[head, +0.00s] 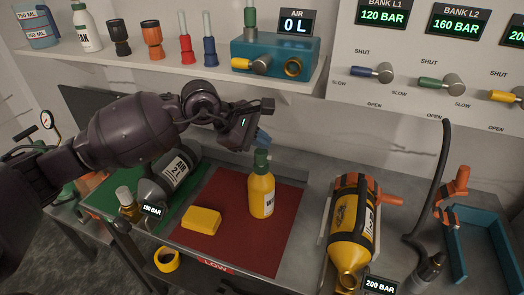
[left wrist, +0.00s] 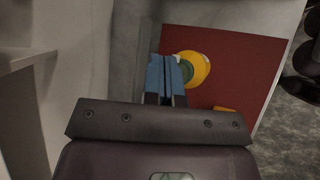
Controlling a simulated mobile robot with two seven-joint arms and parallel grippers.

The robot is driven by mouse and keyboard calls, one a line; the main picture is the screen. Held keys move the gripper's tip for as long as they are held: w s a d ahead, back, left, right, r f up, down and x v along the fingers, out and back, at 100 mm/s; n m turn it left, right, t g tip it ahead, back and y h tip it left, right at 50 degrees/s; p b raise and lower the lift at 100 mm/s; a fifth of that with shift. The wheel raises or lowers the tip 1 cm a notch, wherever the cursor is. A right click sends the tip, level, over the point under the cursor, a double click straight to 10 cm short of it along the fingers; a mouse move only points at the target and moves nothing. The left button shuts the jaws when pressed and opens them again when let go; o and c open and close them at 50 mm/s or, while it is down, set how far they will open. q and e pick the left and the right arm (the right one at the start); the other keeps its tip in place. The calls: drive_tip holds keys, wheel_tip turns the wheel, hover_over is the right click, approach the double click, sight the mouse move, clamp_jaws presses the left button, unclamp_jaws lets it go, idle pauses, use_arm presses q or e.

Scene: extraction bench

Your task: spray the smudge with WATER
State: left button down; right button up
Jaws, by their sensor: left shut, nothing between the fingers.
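A yellow bottle (head: 262,196) with a dark green top stands upright on the red mat (head: 225,185). Its white label is turned partly away and shows only a "W". My left gripper (head: 263,137) is above and just behind the bottle's top, with its blue fingers shut and empty. In the left wrist view, the shut fingers (left wrist: 170,72) are beside the bottle (left wrist: 197,68), seen from above. I cannot make out a smudge in either view. My right gripper is not in view.
A yellow block (head: 201,220) lies on the red mat, left of the bottle. A dark cylinder (head: 172,172) lies on the green mat. A yellow cylinder (head: 352,230) lies to the right, near a blue tray (head: 485,245). A shelf (head: 180,67) with several small bottles runs behind.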

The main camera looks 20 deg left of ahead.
sight(261, 152)
use_arm(q)
drive_tip(key=shift+f, duration=0.2)
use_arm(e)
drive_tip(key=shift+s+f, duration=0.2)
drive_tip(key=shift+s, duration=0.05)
use_arm(q)
drive_tip(key=shift+f+b, duration=0.35)
drive_tip(key=shift+f, duration=0.1)
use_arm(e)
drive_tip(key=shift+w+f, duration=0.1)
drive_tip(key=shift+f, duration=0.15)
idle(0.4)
use_arm(q)
drive_tip(key=shift+r, duration=0.2)
drive_tip(key=shift+r+p, duration=0.4)
drive_tip(key=shift+r, duration=0.55)
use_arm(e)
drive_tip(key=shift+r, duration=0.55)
use_arm(q)
drive_tip(key=shift+r+p, duration=0.6)
drive_tip(key=shift+r, duration=0.8)
wheel_tip(261, 152, up, 3)
drive_tip(key=shift+r+p, duration=0.1)
drive_tip(key=shift+p, duration=0.5)
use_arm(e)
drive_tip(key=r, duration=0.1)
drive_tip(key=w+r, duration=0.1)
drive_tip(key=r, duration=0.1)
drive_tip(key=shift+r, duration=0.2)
